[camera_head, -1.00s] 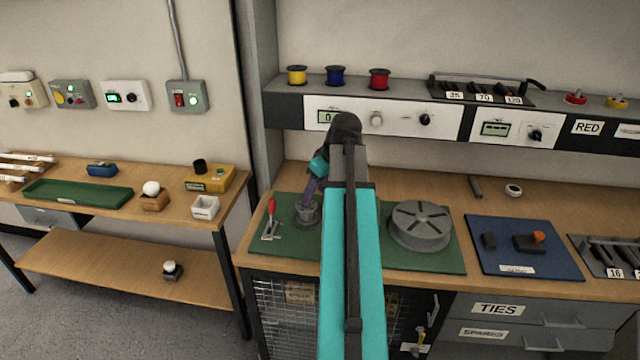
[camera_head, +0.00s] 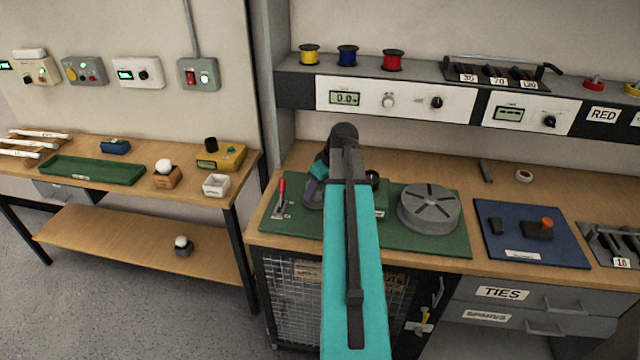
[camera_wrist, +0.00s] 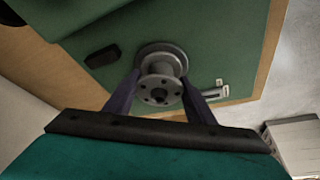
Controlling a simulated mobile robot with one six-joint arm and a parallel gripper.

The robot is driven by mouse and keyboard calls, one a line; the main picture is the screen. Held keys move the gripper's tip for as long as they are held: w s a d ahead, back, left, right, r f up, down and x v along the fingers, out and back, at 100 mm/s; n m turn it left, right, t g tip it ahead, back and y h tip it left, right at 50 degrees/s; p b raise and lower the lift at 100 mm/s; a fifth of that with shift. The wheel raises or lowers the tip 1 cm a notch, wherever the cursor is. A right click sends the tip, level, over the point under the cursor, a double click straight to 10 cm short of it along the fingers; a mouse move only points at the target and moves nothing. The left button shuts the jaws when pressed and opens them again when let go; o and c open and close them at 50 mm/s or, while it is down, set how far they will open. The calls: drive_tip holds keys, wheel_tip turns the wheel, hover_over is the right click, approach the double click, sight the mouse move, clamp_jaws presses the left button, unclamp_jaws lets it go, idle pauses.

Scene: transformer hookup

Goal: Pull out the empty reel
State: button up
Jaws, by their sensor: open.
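The reel (camera_wrist: 160,88), a small grey flanged spool with holes in its end face, shows in the wrist view above the green mat (camera_wrist: 215,45). My gripper (camera_wrist: 159,80) is open, with one purple finger on each side of the reel. I cannot tell whether either finger touches it. In the head view my gripper (camera_head: 314,192) is at the left part of the green mat (camera_head: 425,243), and my wrist and fingers largely hide the reel there.
A red-handled toggle clamp (camera_head: 281,192) stands left of my gripper. A large grey slotted drum (camera_head: 429,209) sits on the mat to the right. A blue mat (camera_head: 515,250) lies farther right. An instrument shelf (camera_head: 300,91) runs along the back.

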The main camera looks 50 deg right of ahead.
drive_tip(key=shift+w+f, duration=0.1)
drive_tip(key=shift+f, duration=0.1)
drive_tip(key=c, duration=0.8)
drive_tip(key=shift+r, duration=0.1)
drive_tip(key=shift+r+p, duration=1.5)
drive_tip(key=shift+r, duration=1)
idle(0.4)
drive_tip(key=shift+r+p, duration=0.9)
drive_tip(key=shift+r, duration=0.65)
idle(0.7)
drive_tip(key=shift+r+p, duration=1.4)
drive_tip(key=shift+r, duration=0.95)
